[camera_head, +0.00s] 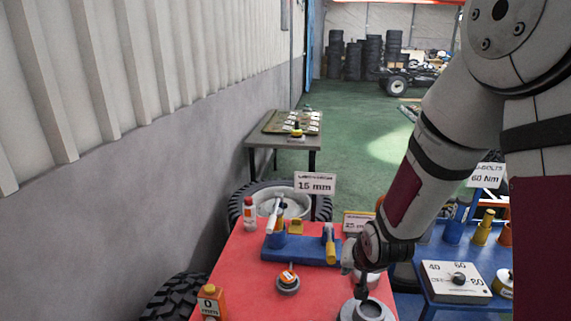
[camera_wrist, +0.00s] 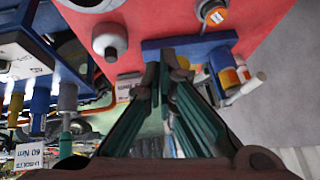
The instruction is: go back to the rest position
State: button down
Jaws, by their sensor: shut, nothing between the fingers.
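The rest position itself is not marked in either view.
A blue table (camera_head: 430,262) stands right. A wall (camera_head: 130,200) runs along the left. Green floor lies behind.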

jog(key=s+r+n, duration=0.1)
jog(key=s+r, duration=0.4)
jog(key=r, duration=0.3)
jog(key=s+r, duration=0.5)
jog(key=r, duration=0.3)
jog(key=s+r+n, duration=0.1)
jog(key=s+r, duration=0.3)
jog(key=s, duration=0.3)
jog(key=s+r+n+g, duration=0.1)
jog(key=s+r, duration=0.2)
jog(key=s, duration=0.5)
jog(key=shift+d+r, duration=0.3)
jog(key=shift+r, duration=0.05)
